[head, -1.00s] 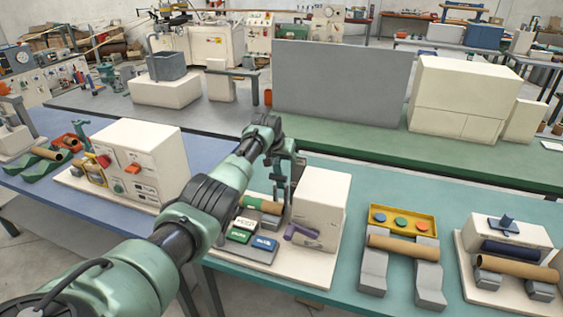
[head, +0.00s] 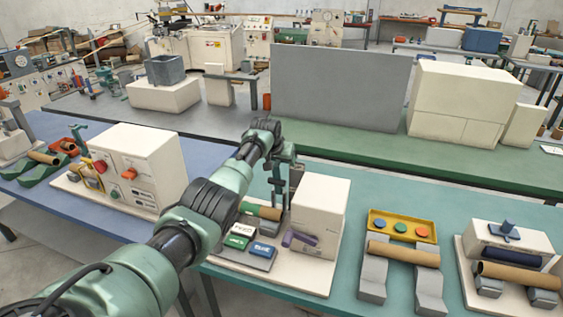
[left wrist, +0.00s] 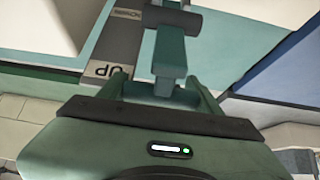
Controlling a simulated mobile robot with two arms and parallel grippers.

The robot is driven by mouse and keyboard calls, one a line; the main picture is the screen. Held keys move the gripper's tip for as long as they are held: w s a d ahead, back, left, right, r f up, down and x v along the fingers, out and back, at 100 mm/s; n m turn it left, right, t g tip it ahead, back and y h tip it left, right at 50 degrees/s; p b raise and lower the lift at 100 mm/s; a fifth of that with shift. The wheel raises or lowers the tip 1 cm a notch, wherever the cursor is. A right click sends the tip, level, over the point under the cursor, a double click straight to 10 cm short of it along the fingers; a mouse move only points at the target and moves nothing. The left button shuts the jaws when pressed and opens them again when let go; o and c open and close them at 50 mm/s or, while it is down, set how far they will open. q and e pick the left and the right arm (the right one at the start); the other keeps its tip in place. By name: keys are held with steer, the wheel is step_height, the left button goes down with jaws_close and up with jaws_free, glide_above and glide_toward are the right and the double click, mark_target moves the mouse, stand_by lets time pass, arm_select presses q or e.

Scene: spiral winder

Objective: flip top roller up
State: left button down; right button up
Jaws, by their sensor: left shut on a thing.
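The winder stands on the teal table in the head view, with a cream box (head: 320,215), a purple handle (head: 300,241), labelled green and blue buttons (head: 236,243) and a green-and-tan roller (head: 262,211). My left gripper (head: 284,160) is above and behind this roller. In the left wrist view, my left gripper (left wrist: 160,92) is shut on a teal lever (left wrist: 168,55), which stands between its fingers. A grey plate marked "UP" (left wrist: 107,70) lies beside the lever. The lever's link to the top roller is not clear. My right gripper is out of view.
To the right on the teal table are a yellow tray (head: 402,227) with coloured discs, a tan tube (head: 403,253) on grey supports, and another roller unit (head: 508,243). A cream control box (head: 135,165) stands on the blue table at left.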

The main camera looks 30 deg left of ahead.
mark_target(278, 162)
arm_select(q)
steer(key=shift+s+d+f, duration=0.2)
steer(key=shift+s+f, duration=0.05)
steer(key=shift+f, duration=0.45)
steer(key=c, duration=0.6)
jaws_free()
steer(key=shift+o, duration=1.4)
steer(key=shift+w, duration=0.15)
steer(key=shift+v, duration=3.75)
steer(key=shift+w+a+r, duration=0.15)
steer(key=shift+w, duration=0.05)
